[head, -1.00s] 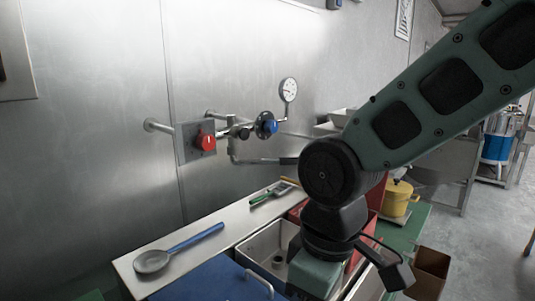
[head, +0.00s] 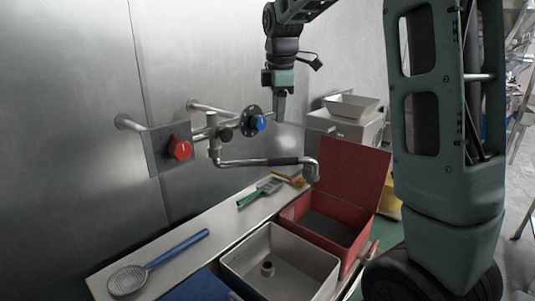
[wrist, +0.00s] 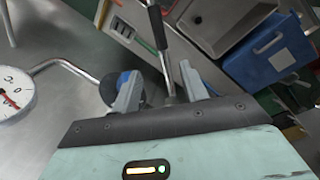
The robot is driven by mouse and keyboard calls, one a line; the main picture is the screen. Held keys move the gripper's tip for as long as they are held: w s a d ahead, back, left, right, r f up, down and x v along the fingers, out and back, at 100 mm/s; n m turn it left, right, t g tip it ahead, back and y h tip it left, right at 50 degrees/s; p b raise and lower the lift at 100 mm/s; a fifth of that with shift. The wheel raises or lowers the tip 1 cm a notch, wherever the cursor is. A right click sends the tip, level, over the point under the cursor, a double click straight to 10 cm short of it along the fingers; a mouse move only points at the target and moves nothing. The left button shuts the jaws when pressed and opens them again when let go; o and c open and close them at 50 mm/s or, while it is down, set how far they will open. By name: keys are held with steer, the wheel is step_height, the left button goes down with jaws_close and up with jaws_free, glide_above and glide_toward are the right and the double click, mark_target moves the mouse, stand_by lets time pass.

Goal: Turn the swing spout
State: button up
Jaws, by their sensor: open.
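The swing spout (head: 245,162) is a bent metal pipe coming off the wall pipework. It reaches right, has a black sleeve (head: 285,161) and ends in a downturned outlet above the red box. My gripper (head: 279,118) points down above the spout, near the wall and right of the blue knob (head: 259,123). In the wrist view my gripper (wrist: 160,72) is open, with its two grey fingers apart. The spout's black sleeve (wrist: 157,27) appears ahead of the gap, and its pipe runs back between the fingers in the picture. Contact cannot be told.
A red knob (head: 180,149) sits on a plate to the left. A gauge (wrist: 14,97) is beside the gripper. Below are a metal sink (head: 236,262), an open red box (head: 348,253) and a shelf with a blue-handled strainer (head: 128,280) and a green-handled brush (head: 247,198).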

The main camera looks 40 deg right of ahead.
mark_target(276, 159)
steer(key=f+p, duration=0.1)
steer(key=f, duration=0.4)
steer(key=w+d+f+p, duration=0.1)
steer(key=f, duration=0.4)
steer(key=w+f+p, duration=0.1)
steer(key=f, duration=0.4)
steer(key=shift+w+d+f+p, duration=0.15)
steer(key=shift+w+d+p, duration=0.05)
steer(key=shift+d+p, duration=0.15)
jaws_close()
